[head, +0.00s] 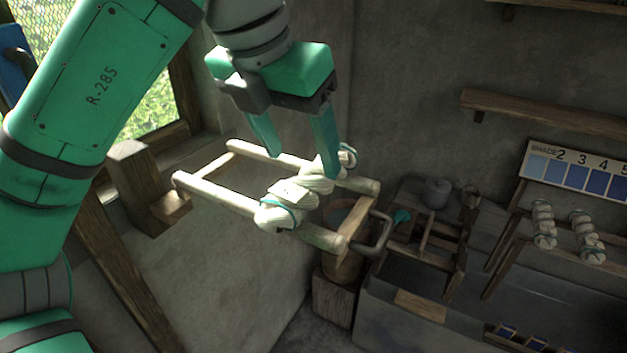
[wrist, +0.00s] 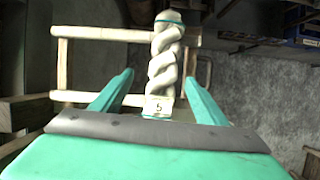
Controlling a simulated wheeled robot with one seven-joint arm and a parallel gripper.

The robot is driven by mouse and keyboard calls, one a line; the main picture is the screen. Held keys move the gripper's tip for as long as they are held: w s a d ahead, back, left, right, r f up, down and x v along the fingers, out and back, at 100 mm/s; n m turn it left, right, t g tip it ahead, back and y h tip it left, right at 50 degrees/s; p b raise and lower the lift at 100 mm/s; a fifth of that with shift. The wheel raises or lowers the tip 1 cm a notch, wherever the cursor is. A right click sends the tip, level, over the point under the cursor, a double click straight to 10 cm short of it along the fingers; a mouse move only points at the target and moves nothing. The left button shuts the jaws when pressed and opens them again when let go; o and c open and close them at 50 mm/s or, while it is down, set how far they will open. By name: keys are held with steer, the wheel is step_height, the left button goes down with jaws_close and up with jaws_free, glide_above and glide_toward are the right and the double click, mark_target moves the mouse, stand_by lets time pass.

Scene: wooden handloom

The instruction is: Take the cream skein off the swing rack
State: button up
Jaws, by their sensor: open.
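The cream skein (head: 293,196) is a twisted hank with teal ties, lying across the rails of the wooden swing rack (head: 225,196). In the wrist view the skein (wrist: 165,62) stands between the lines of my two fingers, and a small tag marked 5 shows near its close end. The rack (wrist: 105,34) shows behind it. My gripper (head: 296,158) is open and points down over the rack, with one finger close to the far end of the skein in the head view. In the wrist view my gripper (wrist: 158,90) shows nothing clearly held; contact cannot be told.
A grey bent handle (head: 380,235) sits at the rack's right end. A wooden post (head: 140,190) stands at its left, by the window. At right are a shade card (head: 577,172), other cream skeins (head: 543,224) on a stand, and a grey trough (head: 400,318).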

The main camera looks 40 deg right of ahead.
mark_target(312, 172)
steer(key=x, duration=0.5)
steer(key=shift+s+d, duration=0.15)
steer(key=shift+s, duration=0.2)
steer(key=c, duration=1.2)
steer(key=shift+r, duration=0.15)
steer(key=shift+c, duration=0.2)
